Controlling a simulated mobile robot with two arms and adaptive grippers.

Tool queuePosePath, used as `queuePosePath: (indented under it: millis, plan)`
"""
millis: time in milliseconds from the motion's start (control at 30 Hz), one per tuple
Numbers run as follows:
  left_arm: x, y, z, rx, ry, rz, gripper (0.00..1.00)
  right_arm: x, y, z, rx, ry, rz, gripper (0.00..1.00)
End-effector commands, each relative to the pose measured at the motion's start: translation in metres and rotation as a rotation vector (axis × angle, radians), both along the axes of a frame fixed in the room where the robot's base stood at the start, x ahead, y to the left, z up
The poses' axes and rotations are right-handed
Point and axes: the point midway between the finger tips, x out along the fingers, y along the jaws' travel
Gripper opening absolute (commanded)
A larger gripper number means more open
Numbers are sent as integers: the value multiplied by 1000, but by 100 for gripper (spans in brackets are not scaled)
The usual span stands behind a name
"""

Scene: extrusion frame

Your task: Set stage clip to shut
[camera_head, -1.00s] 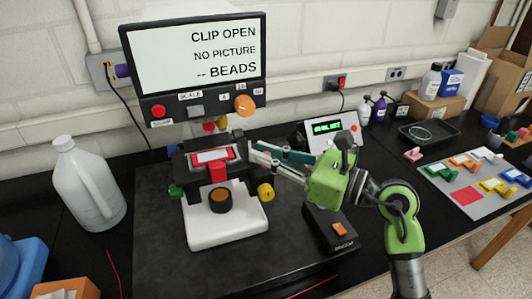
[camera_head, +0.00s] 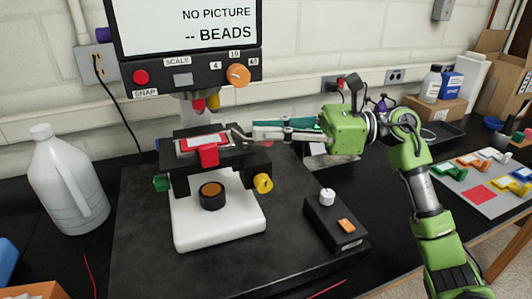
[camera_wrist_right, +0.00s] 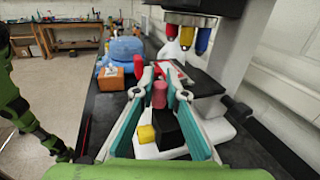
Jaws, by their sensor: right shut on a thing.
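The white microscope (camera_head: 220,225) stands on the dark mat, with a black stage (camera_head: 180,162) at its top. A pale slide with red (camera_head: 203,143) lies on the stage, and a red tab (camera_head: 208,156) hangs at its front. My right gripper (camera_head: 237,136) reaches in from the right, its tips at the stage's right rear, shut on a small part I take for the stage clip. In the right wrist view, the gripper (camera_wrist_right: 159,72) has its teal fingers on either side of a red cylinder (camera_wrist_right: 159,95); the exact contact is hard to see. My left gripper is not in view.
The screen (camera_head: 185,30) hangs above the stage, with coloured objectives (camera_head: 205,103) just below it. A yellow knob (camera_head: 263,183) sticks out right. A black control box (camera_head: 335,222) stands at right, a white jug (camera_head: 62,185) at left. The mat's front is clear.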

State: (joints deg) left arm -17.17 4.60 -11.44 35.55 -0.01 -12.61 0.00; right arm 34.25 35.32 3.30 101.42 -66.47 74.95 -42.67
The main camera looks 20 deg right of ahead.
Motion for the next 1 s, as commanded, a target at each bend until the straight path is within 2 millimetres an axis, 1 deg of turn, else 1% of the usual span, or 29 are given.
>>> queuePosePath:
  millis: [33,200,300,600,1000]
  plan:
    - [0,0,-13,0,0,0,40,4,-2,-5,-1,-1,42,0]
    - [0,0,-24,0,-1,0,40,9,-3,-2,1,0,189,0]
    - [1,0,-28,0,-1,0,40,12,-3,-1,1,1,264,0]
    - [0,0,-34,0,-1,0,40,18,-4,0,-1,1,427,0]
    - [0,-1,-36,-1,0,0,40,22,-4,-1,-1,2,521,0]
